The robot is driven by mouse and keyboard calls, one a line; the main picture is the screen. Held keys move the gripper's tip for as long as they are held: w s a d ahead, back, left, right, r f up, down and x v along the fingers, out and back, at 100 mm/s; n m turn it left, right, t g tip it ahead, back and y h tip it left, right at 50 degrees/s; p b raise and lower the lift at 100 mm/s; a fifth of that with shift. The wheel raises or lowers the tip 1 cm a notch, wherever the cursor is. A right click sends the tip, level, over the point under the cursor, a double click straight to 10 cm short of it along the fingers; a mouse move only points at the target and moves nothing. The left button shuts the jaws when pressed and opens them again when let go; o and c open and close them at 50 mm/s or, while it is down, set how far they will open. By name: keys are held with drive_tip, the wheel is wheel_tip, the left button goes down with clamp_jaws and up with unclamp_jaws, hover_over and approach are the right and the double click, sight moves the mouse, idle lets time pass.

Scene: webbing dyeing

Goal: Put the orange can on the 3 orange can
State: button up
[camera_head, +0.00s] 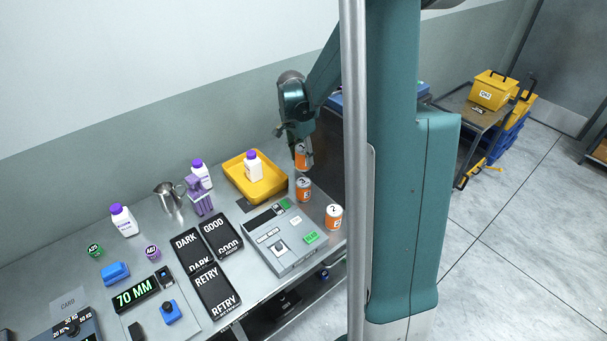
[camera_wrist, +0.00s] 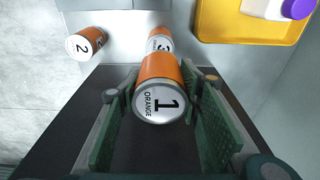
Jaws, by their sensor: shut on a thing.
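My gripper (camera_head: 300,146) is shut on an orange can with a white lid marked "1 ORANGE" (camera_wrist: 160,100). In the head view this held can (camera_head: 302,157) is upright or nearly so and appears just above the orange can marked 3 (camera_head: 303,190), which stands on the table. A small gap shows between them there. In the wrist view the 3 can (camera_wrist: 160,42) is partly hidden behind the held can. A third orange can, marked 2 (camera_head: 334,217), stands on the table nearer the edge; it also shows in the wrist view (camera_wrist: 86,46).
A yellow tray (camera_head: 269,193) with a white purple-capped bottle (camera_head: 253,166) stands left of the 3 can. A grey device (camera_head: 284,245) lies in front. Black DARK, GOOD and RETRY trays, a metal pitcher (camera_head: 168,197) and more bottles stand further left.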

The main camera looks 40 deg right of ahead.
sight(299, 150)
drive_tip(key=shift+f, duration=1.85)
drive_tip(key=shift+f, duration=2.1)
drive_tip(key=shift+f, duration=0.15)
drive_tip(key=o, duration=1.1)
drive_tip(key=shift+r, duration=0.2)
drive_tip(key=shift+a+r, duration=0.3)
drive_tip(key=shift+r, duration=1.7)
drive_tip(key=shift+a+r, duration=0.3)
drive_tip(key=shift+r, duration=1.65)
drive_tip(key=shift+a+r, duration=0.3)
drive_tip(key=shift+r, duration=1.7)
